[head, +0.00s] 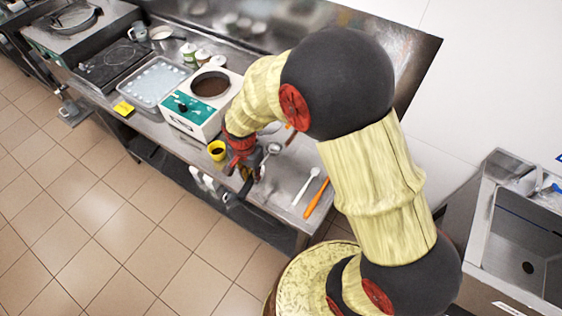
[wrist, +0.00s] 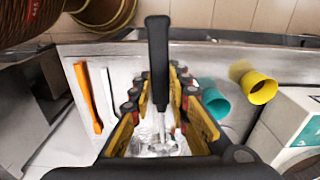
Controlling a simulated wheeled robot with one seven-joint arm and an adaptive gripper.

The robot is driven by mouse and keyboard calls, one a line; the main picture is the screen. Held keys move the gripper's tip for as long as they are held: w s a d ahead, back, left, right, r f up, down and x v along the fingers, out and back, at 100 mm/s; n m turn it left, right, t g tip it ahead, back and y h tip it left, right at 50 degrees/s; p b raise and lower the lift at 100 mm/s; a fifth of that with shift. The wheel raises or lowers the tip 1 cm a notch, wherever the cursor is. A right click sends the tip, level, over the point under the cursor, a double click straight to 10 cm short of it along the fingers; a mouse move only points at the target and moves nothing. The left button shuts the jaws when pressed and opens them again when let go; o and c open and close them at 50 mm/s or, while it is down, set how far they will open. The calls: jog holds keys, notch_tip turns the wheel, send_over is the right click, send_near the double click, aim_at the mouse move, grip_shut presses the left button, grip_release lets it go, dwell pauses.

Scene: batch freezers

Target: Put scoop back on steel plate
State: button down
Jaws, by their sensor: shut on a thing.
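My gripper (head: 245,168) is low over the front part of the steel counter, beside a yellow cup. In the wrist view my gripper (wrist: 162,98) has its yellow-and-black fingers on both sides of the scoop (wrist: 158,62) and is shut on it. The scoop's black handle points away past the fingers, and its metal part shows between them. In the head view its small silvery bowl (head: 273,148) seems to show to the right of the fingers. A shiny round shape (head: 269,128) behind my wrist may be the steel plate; it is mostly hidden, so I cannot tell.
A yellow cup (wrist: 258,88) and a teal cup (wrist: 214,103) are right of the fingers in the wrist view. A white spoon (head: 307,186) and an orange spatula (head: 318,198) lie on the counter (head: 281,186). A white machine (head: 199,125) stands left. Floor is clear in front.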

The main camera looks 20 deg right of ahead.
jog(key=shift+a+r, duration=0.15)
jog(key=shift+r, duration=0.05)
jog(key=shift+d+f+m, duration=0.1)
jog(key=shift+d+m, duration=0.1)
jog(key=shift+m, duration=0.2)
jog(key=d+f, duration=0.2)
jog(key=d, duration=0.2)
jog(key=d+f, duration=0.3)
jog(key=w+d+f+p, duration=0.1)
jog(key=d+f, duration=0.2)
jog(key=d, duration=0.1)
jog(key=shift+w+d, duration=0.1)
jog(key=shift+d, duration=0.25)
jog(key=shift+d+f, duration=0.5)
jog(key=shift+f, duration=0.1)
jog(key=shift+d+f, duration=0.15)
jog(key=shift+f, duration=0.75)
jog(key=shift+d+f, duration=0.1)
jog(key=shift+f, duration=0.8)
jog(key=shift+w+f, duration=0.1)
jog(key=shift+f, duration=0.15)
jog(key=c, duration=1.7)
grip_release()
jog(key=shift+r, duration=0.1)
